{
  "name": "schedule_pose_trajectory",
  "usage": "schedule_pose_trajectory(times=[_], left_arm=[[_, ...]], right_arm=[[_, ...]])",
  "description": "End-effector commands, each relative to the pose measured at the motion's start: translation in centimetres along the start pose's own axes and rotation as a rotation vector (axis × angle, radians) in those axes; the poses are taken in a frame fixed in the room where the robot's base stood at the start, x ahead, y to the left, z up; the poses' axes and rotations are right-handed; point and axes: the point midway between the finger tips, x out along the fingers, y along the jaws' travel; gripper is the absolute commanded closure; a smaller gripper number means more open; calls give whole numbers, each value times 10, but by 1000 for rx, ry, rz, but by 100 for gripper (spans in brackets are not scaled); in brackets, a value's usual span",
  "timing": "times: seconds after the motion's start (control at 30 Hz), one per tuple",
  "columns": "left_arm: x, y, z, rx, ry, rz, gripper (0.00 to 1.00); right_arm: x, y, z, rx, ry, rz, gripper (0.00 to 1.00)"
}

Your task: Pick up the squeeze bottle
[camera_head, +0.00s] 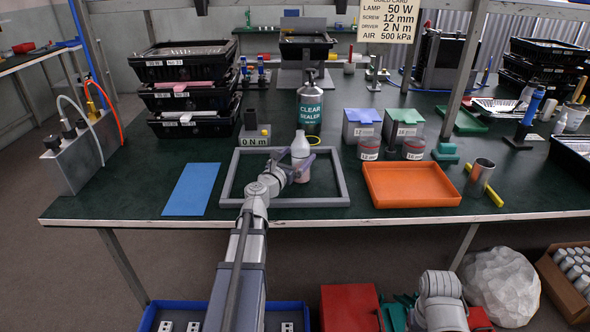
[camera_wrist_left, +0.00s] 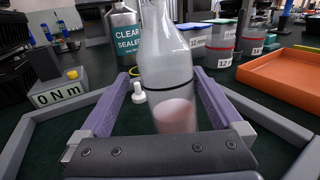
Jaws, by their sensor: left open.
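The squeeze bottle (camera_head: 300,147) is translucent white with pink liquid low inside. It stands upright within the grey frame (camera_head: 284,202) on the green bench. My left gripper (camera_head: 298,166) reaches in from the front and is open at the bottle. In the left wrist view, the bottle (camera_wrist_left: 167,65) stands between the two purple fingers of the left gripper (camera_wrist_left: 160,82), with a gap visible on its left side. Contact on the right side is hard to tell. The bottle's base is partly hidden by the gripper body. My right gripper is out of view.
A clear sealer bottle (camera_head: 310,104) stands behind the frame. A torque box (camera_head: 254,134) is at the back left. Lidded tubs (camera_head: 362,124) and an orange tray (camera_head: 411,198) are to the right. A blue mat (camera_head: 191,190) lies left; bench around it is clear.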

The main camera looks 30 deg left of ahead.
Motion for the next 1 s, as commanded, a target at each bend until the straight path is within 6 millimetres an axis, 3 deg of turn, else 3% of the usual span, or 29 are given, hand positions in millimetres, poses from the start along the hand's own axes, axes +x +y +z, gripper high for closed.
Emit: schedule_pose_trajectory(times=[0.1,0.37,1.0], left_arm=[[17,2,0,1,0,2,0],[18,1,0,1,0,2,2],[17,1,0,2,0,3,74]], right_arm=[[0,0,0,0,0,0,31],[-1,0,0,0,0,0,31],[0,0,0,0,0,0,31]])
